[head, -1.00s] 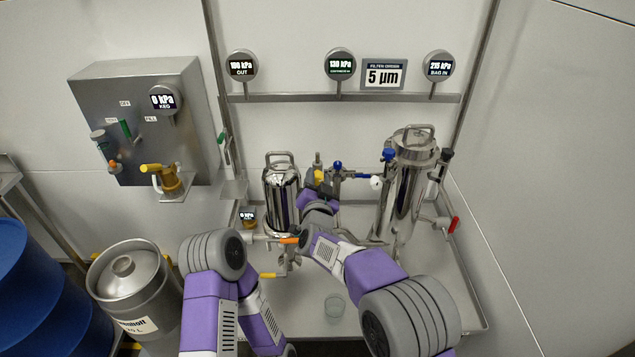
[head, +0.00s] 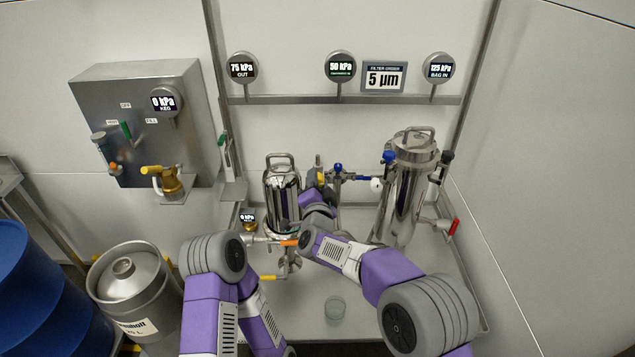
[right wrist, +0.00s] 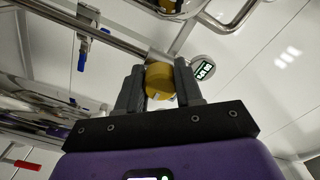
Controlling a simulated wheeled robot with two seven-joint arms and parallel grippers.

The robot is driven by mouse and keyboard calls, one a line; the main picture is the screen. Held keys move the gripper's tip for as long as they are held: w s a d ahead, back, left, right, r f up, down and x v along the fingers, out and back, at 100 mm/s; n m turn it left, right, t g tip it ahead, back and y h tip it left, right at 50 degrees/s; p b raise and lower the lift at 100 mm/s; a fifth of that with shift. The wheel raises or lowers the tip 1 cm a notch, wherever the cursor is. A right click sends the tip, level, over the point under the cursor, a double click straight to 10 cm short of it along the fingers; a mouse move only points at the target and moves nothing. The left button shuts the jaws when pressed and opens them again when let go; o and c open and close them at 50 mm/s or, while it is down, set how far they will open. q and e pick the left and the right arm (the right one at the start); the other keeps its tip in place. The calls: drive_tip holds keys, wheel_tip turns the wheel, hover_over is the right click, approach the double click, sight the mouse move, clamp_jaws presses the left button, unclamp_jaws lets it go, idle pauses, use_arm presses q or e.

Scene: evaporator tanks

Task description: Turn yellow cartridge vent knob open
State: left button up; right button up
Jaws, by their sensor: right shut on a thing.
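The yellow cartridge vent knob (right wrist: 160,82) sits between the fingers of my right gripper (right wrist: 160,88) in the right wrist view, and the gripper is shut on it. In the head view my right gripper (head: 318,182) reaches just right of the small steel filter housing (head: 283,195), and its own wrist and arm partly hide it. Little of the knob itself can be made out in the head view. My left arm (head: 213,255) comes in at the lower left; its gripper cannot be seen.
A larger steel vessel (head: 408,190) stands at the right with a red-handled valve (head: 454,226). A blue-handled valve (head: 338,168) is beside my right gripper. A keg (head: 130,285) stands at the left.

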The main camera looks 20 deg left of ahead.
drive_tip(key=shift+a+f, duration=0.1)
drive_tip(key=shift+f, duration=0.1)
drive_tip(key=o, duration=1)
drive_tip(key=shift+r, duration=0.1)
drive_tip(key=shift+o, duration=0.2)
drive_tip(key=p+v, duration=0.1)
drive_tip(key=v, duration=0.6)
drive_tip(key=shift+s, duration=0.35)
